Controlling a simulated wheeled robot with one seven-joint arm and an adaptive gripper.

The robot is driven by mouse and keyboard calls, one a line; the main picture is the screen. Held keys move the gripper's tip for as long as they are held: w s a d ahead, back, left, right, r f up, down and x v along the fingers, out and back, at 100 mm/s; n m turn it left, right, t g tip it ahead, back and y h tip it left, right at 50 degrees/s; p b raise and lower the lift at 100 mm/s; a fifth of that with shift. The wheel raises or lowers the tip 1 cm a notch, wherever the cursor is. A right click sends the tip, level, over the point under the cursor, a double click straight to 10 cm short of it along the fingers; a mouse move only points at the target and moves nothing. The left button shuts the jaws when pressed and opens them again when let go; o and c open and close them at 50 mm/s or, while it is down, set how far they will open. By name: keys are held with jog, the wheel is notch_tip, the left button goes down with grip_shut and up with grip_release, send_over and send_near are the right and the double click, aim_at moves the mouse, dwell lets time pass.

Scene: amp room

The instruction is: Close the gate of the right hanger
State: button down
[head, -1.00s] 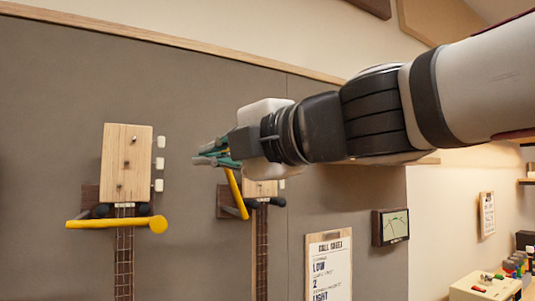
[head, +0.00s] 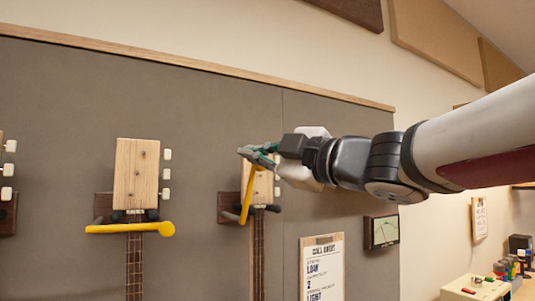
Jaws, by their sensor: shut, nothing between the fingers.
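The right hanger (head: 229,207) is a dark wall bracket with padded arms, holding a guitar with a pale wooden headstock (head: 263,187). Its yellow gate (head: 247,196) stands steeply upright, leaning right at the top, and does not lie across the front of the neck. My gripper (head: 250,153) is shut and empty at the gate's upper end, in front of the headstock. The fingers overlap the gate's tip, and I cannot tell whether they touch it. The gripper hides the top of the headstock.
The left hanger's yellow gate (head: 130,228) lies level across the neck below another wooden headstock (head: 136,174). Part of a further headstock shows at the left edge. A call sheet (head: 322,267) and a small framed display (head: 381,232) hang at the lower right.

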jog(key=w+d+f+m+t+h+b, duration=0.4)
jog(key=d+f+m, duration=0.6)
jog(key=m, duration=1)
jog(key=shift+w+m+t+h+b, duration=0.3)
jog(key=shift+w+t+h+b, duration=0.1)
jog(key=shift+w+t+b, duration=1.05)
jog(key=shift+f, duration=0.15)
